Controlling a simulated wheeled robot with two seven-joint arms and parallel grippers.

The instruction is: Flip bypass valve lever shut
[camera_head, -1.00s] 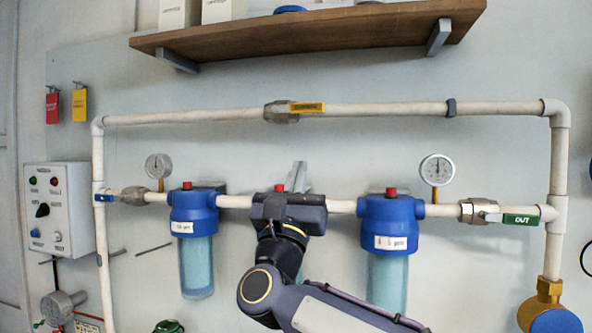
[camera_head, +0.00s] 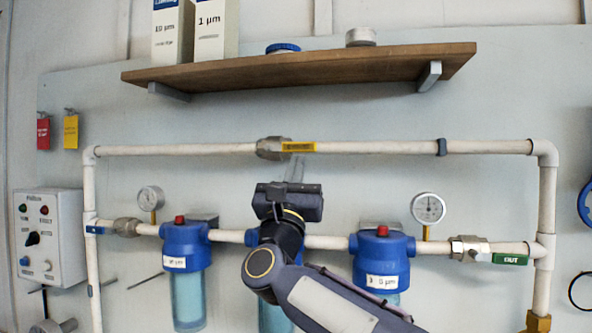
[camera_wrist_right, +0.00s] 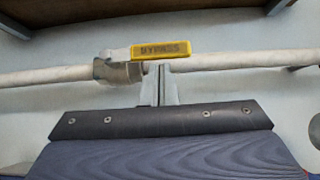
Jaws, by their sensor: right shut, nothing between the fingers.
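The bypass valve (camera_head: 272,148) sits on the upper horizontal pipe, left of its middle. Its yellow lever (camera_head: 299,147) points right and lies along the pipe. In the right wrist view the lever (camera_wrist_right: 161,49) reads BYPASS, and the metal valve body (camera_wrist_right: 118,70) is at its left end. My right gripper (camera_head: 294,160) is shut and empty, pointing up just below the lever. In the right wrist view its fingertips (camera_wrist_right: 159,68) are close under the lever's middle, overlapping the pipe; I cannot tell whether they touch anything. My left gripper is not in view.
A wooden shelf (camera_head: 300,66) with boxes hangs above the pipe. Blue filter housings (camera_head: 184,248) and gauges (camera_head: 428,208) line the lower pipe. A green OUT lever (camera_head: 510,259) is at right, a control box (camera_head: 50,237) at left. The wall between the pipes is mostly clear.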

